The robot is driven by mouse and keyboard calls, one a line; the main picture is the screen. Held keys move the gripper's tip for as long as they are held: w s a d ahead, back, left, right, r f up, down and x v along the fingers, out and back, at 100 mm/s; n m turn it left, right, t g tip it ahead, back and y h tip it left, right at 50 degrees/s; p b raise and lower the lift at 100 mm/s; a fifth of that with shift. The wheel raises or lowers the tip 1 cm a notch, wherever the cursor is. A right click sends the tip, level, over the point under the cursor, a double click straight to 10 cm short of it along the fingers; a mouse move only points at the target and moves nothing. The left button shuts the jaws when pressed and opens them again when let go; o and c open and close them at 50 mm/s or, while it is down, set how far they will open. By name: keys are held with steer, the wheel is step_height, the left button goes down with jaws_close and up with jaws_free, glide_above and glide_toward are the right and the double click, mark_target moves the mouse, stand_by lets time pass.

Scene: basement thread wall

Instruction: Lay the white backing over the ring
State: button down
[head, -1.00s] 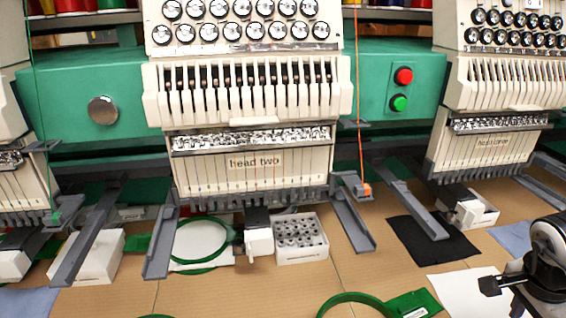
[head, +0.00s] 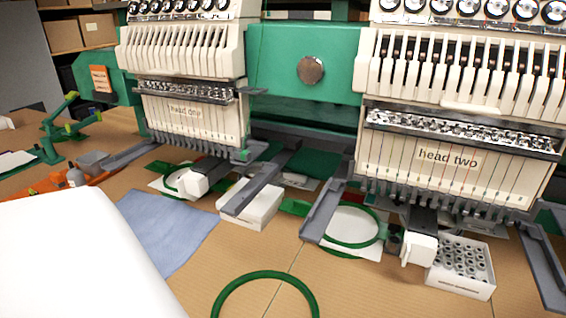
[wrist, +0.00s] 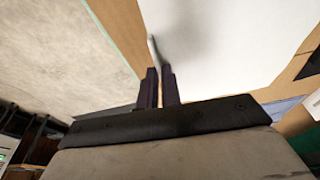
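A green ring (head: 264,275) lies on the brown table at the bottom middle of the head view, its near part cut off. A large white sheet, the white backing (head: 70,245), fills the lower left of the head view, close to the camera, with a curved right edge. The white backing (wrist: 235,40) also fills much of the wrist view. My gripper (wrist: 160,75) shows only in the wrist view. Its dark fingers are close together at the edge of the sheet and appear to pinch it; the contact itself is hard to see.
A blue cloth (head: 170,230) lies between the white backing and the ring. A white box (head: 252,207), a smaller green hoop (head: 381,226) and a box of bobbins (head: 460,268) stand under the machine heads. Grey machine arms (head: 322,210) reach over the table behind the ring.

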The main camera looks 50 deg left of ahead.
steer(key=shift+r, duration=0.1)
steer(key=shift+d+p+v, duration=0.25)
steer(key=shift+p+v, duration=0.45)
steer(key=shift+v, duration=0.45)
steer(key=shift+d+p+v, duration=0.25)
steer(key=shift+p+v, duration=0.45)
steer(key=shift+v, duration=0.5)
steer(key=shift+w+r, duration=0.1)
steer(key=shift+w, duration=0.05)
